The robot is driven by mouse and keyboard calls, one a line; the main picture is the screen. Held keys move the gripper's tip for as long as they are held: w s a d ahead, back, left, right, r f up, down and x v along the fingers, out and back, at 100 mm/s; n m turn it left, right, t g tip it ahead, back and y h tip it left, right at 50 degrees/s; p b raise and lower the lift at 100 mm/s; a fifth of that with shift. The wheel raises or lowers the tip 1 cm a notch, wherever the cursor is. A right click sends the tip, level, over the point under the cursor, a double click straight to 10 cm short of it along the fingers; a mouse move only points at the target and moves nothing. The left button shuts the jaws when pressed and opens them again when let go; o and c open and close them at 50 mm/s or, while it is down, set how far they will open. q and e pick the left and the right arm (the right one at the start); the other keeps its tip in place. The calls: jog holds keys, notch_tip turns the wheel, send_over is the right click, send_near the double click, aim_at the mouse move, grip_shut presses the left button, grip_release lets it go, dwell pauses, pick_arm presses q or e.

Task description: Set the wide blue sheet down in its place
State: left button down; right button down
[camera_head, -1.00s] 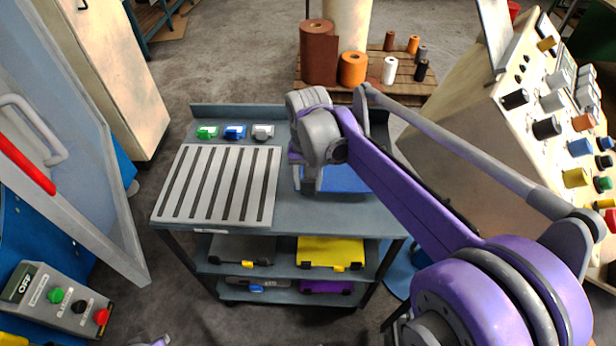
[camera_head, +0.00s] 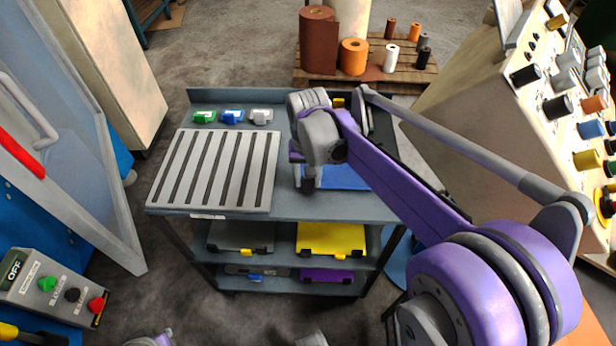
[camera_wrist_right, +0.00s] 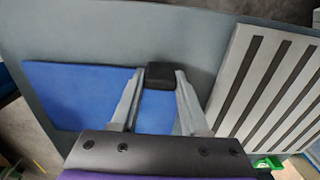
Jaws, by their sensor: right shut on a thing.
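The wide blue sheet (camera_head: 345,177) is flat over the cart's top, right of the slotted grey plate (camera_head: 225,170). In the right wrist view the sheet (camera_wrist_right: 85,95) has a black grip block (camera_wrist_right: 160,76) at its edge. My right gripper (camera_head: 308,183) is shut on that block, and its two fingers (camera_wrist_right: 158,88) stand on either side of it. The arm hides part of the sheet in the head view. I cannot tell whether the sheet touches the cart top. My left gripper does not show.
The cart (camera_head: 290,205) has green, blue and grey clips along its back. A yellow sheet (camera_head: 331,239) and other sheets lie on its lower shelves. A knobbed control console (camera_head: 500,130) stands at right, a pallet of rolls (camera_head: 380,75) behind, and an open cabinet door (camera_head: 75,150) at left.

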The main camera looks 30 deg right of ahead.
jog(key=shift+f+b, duration=0.4)
jog(key=shift+f, duration=0.25)
jog(key=shift+c, duration=1.6)
grip_release()
jog(key=shift+r, duration=0.1)
notch_tip(320, 180, up, 11)
jog(key=shift+f+p, duration=0.1)
jog(key=shift+p, duration=0.6)
jog(key=s+a+f+n+t+p, duration=0.2)
jog(key=s+a+f+n+p, duration=0.1)
jog(key=s, duration=0.4)
jog(key=s+a+f+n+t+p, duration=0.3)
jog(key=s, duration=0.5)
jog(key=shift+s+a+f, duration=0.2)
jog(key=shift+a+f, duration=0.1)
jog(key=shift+a, duration=0.05)
